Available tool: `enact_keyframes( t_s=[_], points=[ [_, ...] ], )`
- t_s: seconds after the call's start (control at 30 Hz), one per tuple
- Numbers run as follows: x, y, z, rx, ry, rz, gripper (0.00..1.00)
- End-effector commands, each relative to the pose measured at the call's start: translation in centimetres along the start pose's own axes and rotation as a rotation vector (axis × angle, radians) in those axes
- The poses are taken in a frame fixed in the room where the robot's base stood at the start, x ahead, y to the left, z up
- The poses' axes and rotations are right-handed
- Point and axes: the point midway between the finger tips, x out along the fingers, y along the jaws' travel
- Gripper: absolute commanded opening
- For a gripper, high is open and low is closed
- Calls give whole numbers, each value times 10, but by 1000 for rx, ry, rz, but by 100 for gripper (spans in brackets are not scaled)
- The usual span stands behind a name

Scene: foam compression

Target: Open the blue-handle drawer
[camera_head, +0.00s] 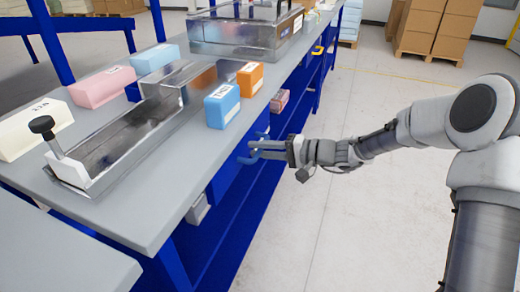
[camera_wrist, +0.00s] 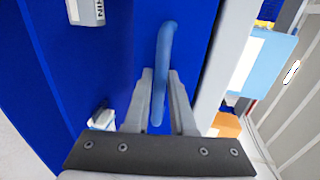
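The blue-handle drawer (camera_head: 226,180) is under the grey worktop's right side, and its front looks closed against the bench. Its light blue bar handle (camera_wrist: 166,42) stands out from the dark blue front in the wrist view. My gripper (camera_head: 254,150) is at the handle, reaching in from the right. In the wrist view, my gripper (camera_wrist: 160,76) has one finger on each side of the handle's lower part. The fingers are apart, with the bar between them; I cannot tell whether they touch it.
Blue (camera_head: 222,105) and orange (camera_head: 250,78) blocks sit near the worktop's right edge. A clear trough with a black knob (camera_head: 42,125) and a clear box (camera_head: 240,38) stand on the worktop. A pink block (camera_head: 279,100) is on a lower shelf.

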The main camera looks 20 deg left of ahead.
Motion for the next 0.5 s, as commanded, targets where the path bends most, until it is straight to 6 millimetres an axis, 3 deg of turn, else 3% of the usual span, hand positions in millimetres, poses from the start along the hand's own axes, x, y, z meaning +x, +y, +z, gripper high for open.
enact_keyframes(
  t_s=[0.03,0.1,0.5],
  points=[
    [0,0,0,0,0,0,12],
    [0,0,0,0,0,0,0],
    [0,0,0,0,0,0,0]
  ],
)
